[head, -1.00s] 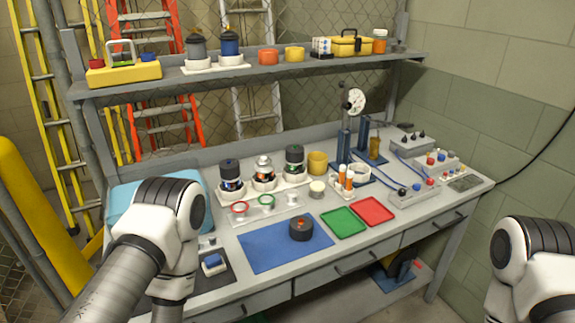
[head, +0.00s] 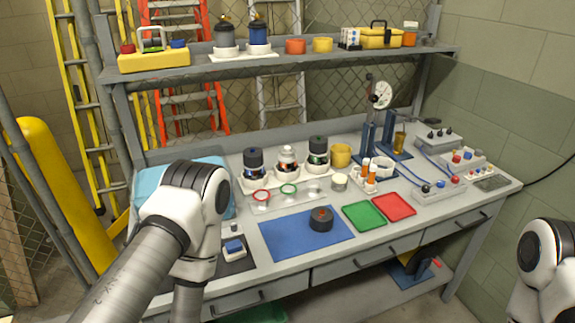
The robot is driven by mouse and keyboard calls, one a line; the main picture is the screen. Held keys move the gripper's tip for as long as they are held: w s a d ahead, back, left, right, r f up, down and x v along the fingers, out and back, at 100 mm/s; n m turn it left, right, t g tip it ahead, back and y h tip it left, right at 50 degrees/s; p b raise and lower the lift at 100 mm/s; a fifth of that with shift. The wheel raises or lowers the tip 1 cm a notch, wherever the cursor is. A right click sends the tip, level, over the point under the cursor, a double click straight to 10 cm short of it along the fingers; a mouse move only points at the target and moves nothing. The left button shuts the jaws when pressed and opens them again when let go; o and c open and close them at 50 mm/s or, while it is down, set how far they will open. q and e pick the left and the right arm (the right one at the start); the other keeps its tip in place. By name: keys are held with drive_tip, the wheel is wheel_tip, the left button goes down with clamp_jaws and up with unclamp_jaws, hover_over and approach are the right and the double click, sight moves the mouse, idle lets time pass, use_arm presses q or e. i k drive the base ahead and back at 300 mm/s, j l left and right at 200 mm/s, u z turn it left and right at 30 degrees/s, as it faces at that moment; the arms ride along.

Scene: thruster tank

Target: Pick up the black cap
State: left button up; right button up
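A round black cap (head: 321,220) with a small reddish mark on top lies near the right end of the blue mat (head: 290,238) on the workbench. Nothing touches the cap. My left arm comes in from the lower left in front of the bench; its gripper is hidden behind or below the arm links. My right arm shows only at the lower right edge, well away from the cap, and its gripper is out of the picture.
A green tray (head: 364,216) and a red tray (head: 394,207) lie right of the mat. Behind it stand several thruster-like units in a white rack (head: 268,182), and rings (head: 261,196). A shelf (head: 290,62) spans the back. The front of the mat is clear.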

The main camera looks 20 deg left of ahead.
sight(319, 224)
drive_tip(key=i+l, duration=0.2)
drive_tip(key=l, duration=0.15)
drive_tip(key=i+l+u, duration=0.1)
drive_tip(key=l, duration=0.25)
drive_tip(key=i+l, duration=0.3)
drive_tip(key=l+u, duration=0.05)
